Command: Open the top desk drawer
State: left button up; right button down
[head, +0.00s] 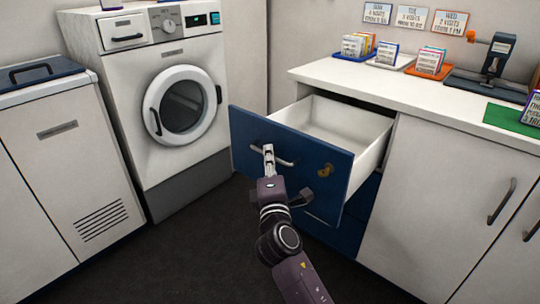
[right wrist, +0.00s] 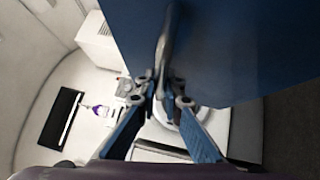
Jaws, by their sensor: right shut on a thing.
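The top desk drawer (head: 290,160) has a blue front and stands pulled well out of the white desk in the head view. Its pale inside is empty. My right gripper (head: 268,154) is shut on the handle. In the right wrist view the gripper fingers (right wrist: 162,88) close around the grey handle bar (right wrist: 167,45), against the blue drawer front (right wrist: 225,50). My left gripper is not in view.
A washing machine (head: 150,75) stands behind at the left, beside a white cabinet (head: 60,160). The desk top (head: 400,87) holds card trays and a clamp-like device (head: 492,62). Another blue drawer front (head: 335,235) is below. Dark floor (head: 190,260) is clear at the left front.

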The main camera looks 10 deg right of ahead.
jog(key=c, duration=2.1)
grip_release()
jog(key=s, duration=0.4)
jog(key=s+a+f, duration=0.1)
jog(key=s, duration=0.7)
jog(key=shift+a+f, duration=0.15)
jog(key=shift+f, duration=0.2)
jog(key=shift+w+f, duration=0.1)
